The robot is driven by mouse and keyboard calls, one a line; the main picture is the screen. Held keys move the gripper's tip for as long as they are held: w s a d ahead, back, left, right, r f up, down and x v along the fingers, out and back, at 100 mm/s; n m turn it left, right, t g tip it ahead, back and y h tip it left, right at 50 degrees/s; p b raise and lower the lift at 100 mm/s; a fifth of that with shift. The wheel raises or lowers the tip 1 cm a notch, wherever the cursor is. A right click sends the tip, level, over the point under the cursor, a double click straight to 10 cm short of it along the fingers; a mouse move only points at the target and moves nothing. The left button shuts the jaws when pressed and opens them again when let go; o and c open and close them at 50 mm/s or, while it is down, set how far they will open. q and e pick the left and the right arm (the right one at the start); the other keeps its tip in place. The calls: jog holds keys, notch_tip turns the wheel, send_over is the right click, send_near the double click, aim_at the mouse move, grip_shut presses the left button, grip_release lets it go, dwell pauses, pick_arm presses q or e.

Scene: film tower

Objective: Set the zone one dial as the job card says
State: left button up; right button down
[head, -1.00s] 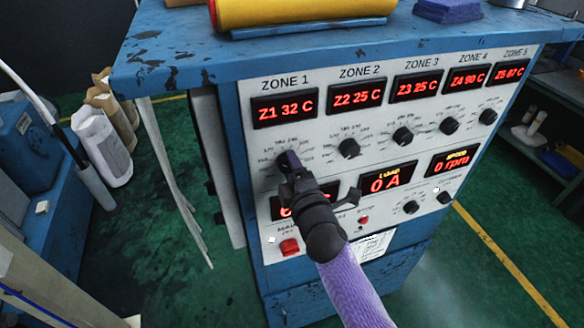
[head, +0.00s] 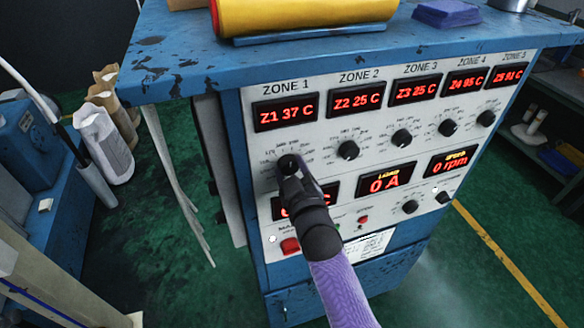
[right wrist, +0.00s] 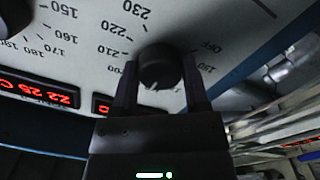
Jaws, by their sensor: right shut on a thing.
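The zone one dial (head: 288,163) is a round black knob on the white control panel (head: 322,165), under the red Z1 display (head: 285,112), which reads 37 C. My right gripper (head: 289,172) is at this dial. In the right wrist view its two fingers (right wrist: 160,92) are shut on the sides of the knob (right wrist: 160,68). Scale numbers from 150 to 230 and OFF show around it. I cannot tell which number the knob points to. A white printed sheet (head: 369,245) is low on the panel; its text is too small to read. My left gripper is not in view.
The zone two dial (head: 348,150) and more knobs sit to the right. A red button (head: 290,245) is below my right gripper. A yellow roll (head: 300,12) lies on the blue cabinet top (head: 180,50).

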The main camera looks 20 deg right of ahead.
jog(key=shift+m+p, duration=0.3)
jog(key=shift+m, duration=0.9)
jog(key=shift+c, duration=0.4)
grip_release()
jog(key=shift+s, duration=0.1)
jog(key=s, duration=0.9)
jog(key=shift+s, duration=0.4)
jog(key=shift+f, duration=0.15)
